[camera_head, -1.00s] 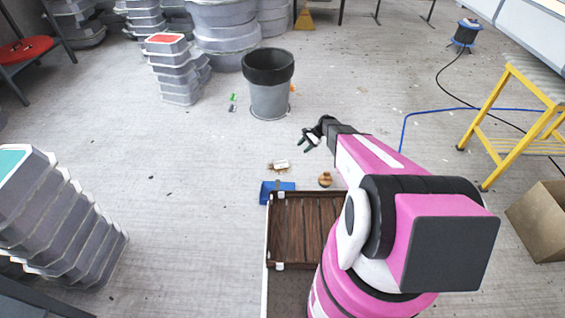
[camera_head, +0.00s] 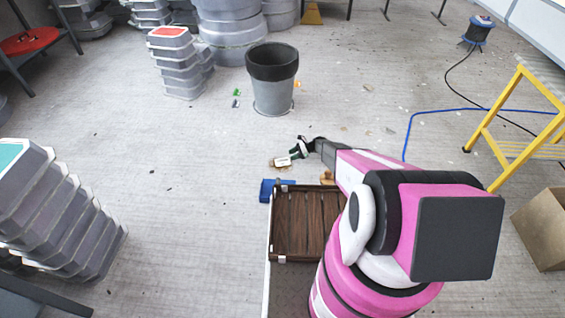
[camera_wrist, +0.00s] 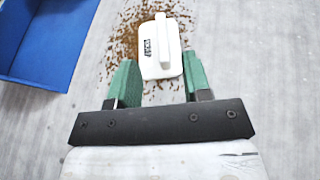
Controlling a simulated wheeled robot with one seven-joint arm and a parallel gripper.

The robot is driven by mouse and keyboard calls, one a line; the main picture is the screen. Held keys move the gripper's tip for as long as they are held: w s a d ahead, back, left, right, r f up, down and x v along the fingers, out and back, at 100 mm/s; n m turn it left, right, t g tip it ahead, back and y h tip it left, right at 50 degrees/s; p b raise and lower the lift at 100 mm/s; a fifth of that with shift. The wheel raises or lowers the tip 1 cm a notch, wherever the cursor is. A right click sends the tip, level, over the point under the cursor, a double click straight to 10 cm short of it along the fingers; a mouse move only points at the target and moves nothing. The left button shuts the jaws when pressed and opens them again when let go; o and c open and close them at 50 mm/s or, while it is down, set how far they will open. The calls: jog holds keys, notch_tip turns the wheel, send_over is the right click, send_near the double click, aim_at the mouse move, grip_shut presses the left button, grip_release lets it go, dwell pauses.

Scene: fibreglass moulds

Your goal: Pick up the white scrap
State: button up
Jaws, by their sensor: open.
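The white scrap (camera_wrist: 158,62) lies on the floor among brown crumbs in the wrist view. It is a flat white piece with dark print and a raised bar along one side. In the head view the scrap (camera_head: 282,162) is small and lies just left of my gripper (camera_head: 296,149). In the wrist view my gripper (camera_wrist: 163,84) is open, its two green fingers apart. The near end of the scrap shows between or just beyond the fingertips. I cannot tell how high the fingers are above the floor.
A blue dustpan-like container (camera_wrist: 38,45) lies left of the scrap. A brown slatted wooden tray (camera_head: 305,222) sits nearer to me. A yellow step stool (camera_head: 505,125) stands at the right.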

aim_at(283, 161)
jog(key=shift+x, duration=2.9)
jog(key=shift+w, duration=0.15)
grip_shut()
